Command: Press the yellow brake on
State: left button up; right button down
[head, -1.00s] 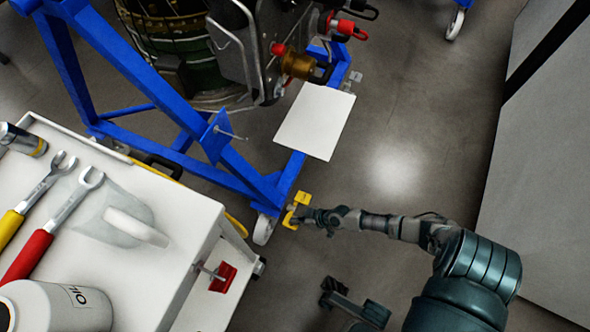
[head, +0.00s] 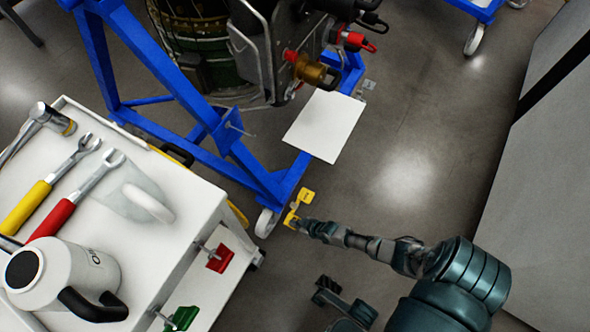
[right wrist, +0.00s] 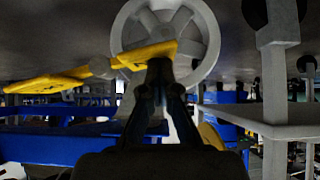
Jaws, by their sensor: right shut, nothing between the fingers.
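The yellow brake (head: 291,218) sits beside the white caster wheel (head: 266,222) at the foot of the blue turbine stand (head: 278,187). A second yellow tab shows just above it. My right gripper (head: 303,224) is shut and empty, with its tip at the lower yellow part in the head view. In the right wrist view the shut fingertips (right wrist: 160,66) are up against the yellow brake pedal (right wrist: 145,56), in front of the grey wheel (right wrist: 195,25). I cannot tell whether the tips press on it. My left gripper is not in view.
A white cart (head: 185,240) with wrenches (head: 75,205) and an oil can (head: 70,280) stands at the left. Red (head: 219,258) and green (head: 181,318) clamps are on its side. A white sheet (head: 325,124) lies by the stand. Floor to the right is clear up to a grey cabinet.

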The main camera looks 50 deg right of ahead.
jog(key=shift+s+a+f, duration=0.1)
jog(key=shift+s+f, duration=0.05)
jog(key=shift+s, duration=0.05)
